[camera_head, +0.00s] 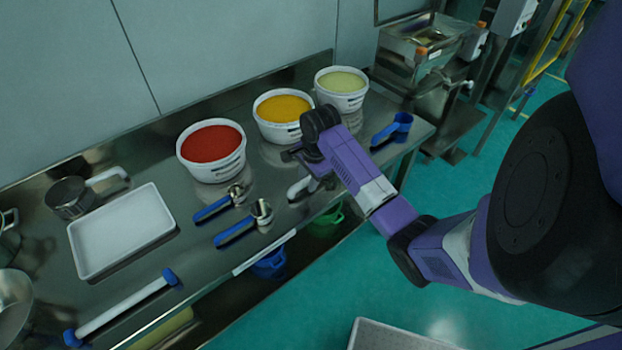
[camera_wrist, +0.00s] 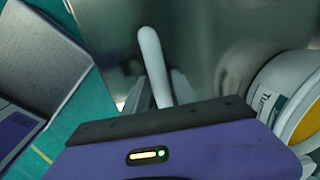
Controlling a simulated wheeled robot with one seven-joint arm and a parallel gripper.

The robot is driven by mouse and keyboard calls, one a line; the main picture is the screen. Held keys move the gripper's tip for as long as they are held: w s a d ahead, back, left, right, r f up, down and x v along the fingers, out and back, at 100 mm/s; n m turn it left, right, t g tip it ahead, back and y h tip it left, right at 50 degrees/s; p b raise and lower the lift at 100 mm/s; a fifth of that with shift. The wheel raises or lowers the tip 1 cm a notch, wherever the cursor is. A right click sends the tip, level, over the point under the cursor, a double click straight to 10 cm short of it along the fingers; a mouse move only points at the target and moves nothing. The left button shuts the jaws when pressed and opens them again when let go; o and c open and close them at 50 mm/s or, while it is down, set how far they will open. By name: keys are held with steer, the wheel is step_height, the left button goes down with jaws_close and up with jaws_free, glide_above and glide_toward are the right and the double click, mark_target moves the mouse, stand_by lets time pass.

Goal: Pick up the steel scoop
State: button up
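Two steel-headed scoops with blue handles, one (camera_head: 220,203) behind the other (camera_head: 243,224), lie on the steel table in front of the red tub. A white rounded handle (camera_head: 299,188) shows under my gripper (camera_head: 311,168) in the head view. In the wrist view the same white handle (camera_wrist: 152,62) runs between the two fingertips of my gripper (camera_wrist: 159,92). Its other end is hidden behind my gripper body, so I cannot tell what head it has. The fingers lie close on both sides of the handle; I cannot tell whether they touch it.
Tubs of red (camera_head: 212,152), orange (camera_head: 284,117) and pale green (camera_head: 342,89) material stand along the back. A blue scoop (camera_head: 394,129) lies to the right. A white tray (camera_head: 122,230), a steel pot (camera_head: 70,197) and a white bar with blue ends (camera_head: 122,306) lie left.

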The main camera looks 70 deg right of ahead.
steer(key=shift+f, duration=0.3)
jaws_close()
steer(key=shift+r, duration=0.1)
